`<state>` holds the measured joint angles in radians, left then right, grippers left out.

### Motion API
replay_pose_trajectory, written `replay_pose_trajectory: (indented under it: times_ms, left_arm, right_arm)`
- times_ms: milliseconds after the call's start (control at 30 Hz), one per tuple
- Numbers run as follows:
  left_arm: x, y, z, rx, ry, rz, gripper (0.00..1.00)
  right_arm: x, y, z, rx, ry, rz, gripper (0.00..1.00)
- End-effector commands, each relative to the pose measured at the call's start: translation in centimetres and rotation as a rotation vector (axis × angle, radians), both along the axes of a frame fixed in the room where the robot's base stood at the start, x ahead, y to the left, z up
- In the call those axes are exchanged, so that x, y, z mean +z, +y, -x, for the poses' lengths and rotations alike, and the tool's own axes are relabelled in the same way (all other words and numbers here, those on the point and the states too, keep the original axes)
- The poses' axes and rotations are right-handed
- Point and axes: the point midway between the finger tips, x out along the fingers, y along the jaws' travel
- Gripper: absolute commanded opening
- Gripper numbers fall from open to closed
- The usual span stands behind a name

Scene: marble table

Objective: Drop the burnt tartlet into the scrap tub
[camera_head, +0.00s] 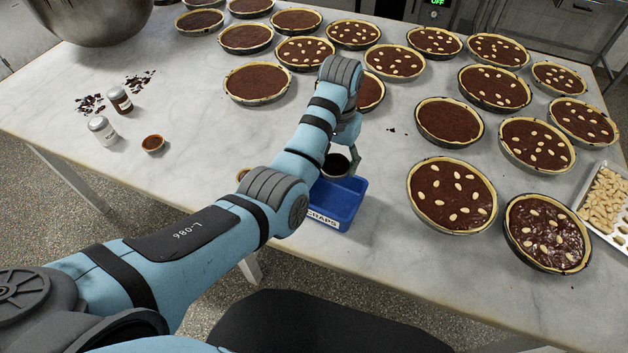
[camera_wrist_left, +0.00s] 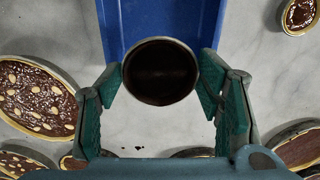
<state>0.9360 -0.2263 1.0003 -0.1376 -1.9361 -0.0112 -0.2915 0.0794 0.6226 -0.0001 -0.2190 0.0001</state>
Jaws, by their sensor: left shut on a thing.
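The burnt tartlet (camera_head: 337,166) is small, round and very dark, and it also shows in the left wrist view (camera_wrist_left: 160,72). My left gripper (camera_wrist_left: 162,74) is shut on it, with a green-padded finger on each side. The scrap tub (camera_head: 347,205) is a blue open box labelled SCRAPS, also seen in the left wrist view (camera_wrist_left: 206,22). The tartlet overlaps the tub's far edge in the head view and its lower edge in the wrist view. Its exact height above the tub is unclear. My left arm hides part of the tub. My right gripper is not in view.
Several large chocolate tarts, such as one (camera_head: 452,196) right of the tub, cover the table's back and right. A small tartlet (camera_head: 153,143) and two jars (camera_head: 103,130) (camera_head: 120,99) stand left. A white nut tray (camera_head: 582,212) is far right. Bare marble (camera_head: 215,125) lies left of my gripper.

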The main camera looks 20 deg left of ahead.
Motion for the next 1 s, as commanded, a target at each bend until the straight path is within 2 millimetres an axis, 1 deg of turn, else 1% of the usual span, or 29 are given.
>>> replay_pose_trajectory:
  times_ms: [33,67,133,267,400,500,600,800,833,933,967,1000]
  left_arm:
    - [1.2,1.1,0.3,-0.007,-0.001,-0.003,0.30]
    - [0.9,1.5,0.5,-0.013,-0.004,-0.004,0.30]
    - [-0.1,2.0,0.6,-0.019,-0.005,-0.005,0.30]
    - [-2.3,2.2,0.7,-0.015,-0.003,-0.007,0.30]
    - [-4.5,2.2,0.7,-0.013,-0.004,-0.006,0.30]
    - [-5.5,2.2,0.7,-0.013,-0.005,-0.006,0.30]
    - [-5.9,2.2,0.7,-0.013,-0.006,-0.006,0.30]
    - [-6.0,2.1,0.7,-0.014,-0.007,-0.005,0.30]
    - [-6.0,2.1,0.7,-0.014,-0.007,-0.005,0.65]
    - [-6.0,2.1,0.7,-0.014,-0.006,-0.005,0.81]
    - [-6.0,2.1,0.7,-0.014,-0.006,-0.005,0.83]
    - [-6.0,2.1,0.7,-0.014,-0.006,-0.005,0.83]
  right_arm:
    - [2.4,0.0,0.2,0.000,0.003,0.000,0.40]
    - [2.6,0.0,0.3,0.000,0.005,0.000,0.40]
    - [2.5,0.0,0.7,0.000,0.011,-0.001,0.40]
    - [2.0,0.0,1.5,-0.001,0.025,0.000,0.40]
    - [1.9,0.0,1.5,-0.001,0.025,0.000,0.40]
    - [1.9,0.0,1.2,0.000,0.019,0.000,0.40]
    - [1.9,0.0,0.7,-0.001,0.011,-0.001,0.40]
    - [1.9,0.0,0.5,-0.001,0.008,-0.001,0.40]
    - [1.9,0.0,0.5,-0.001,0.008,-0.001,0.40]
    - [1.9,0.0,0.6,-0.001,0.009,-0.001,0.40]
    - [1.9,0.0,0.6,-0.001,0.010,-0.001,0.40]
    - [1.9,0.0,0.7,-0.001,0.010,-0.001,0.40]
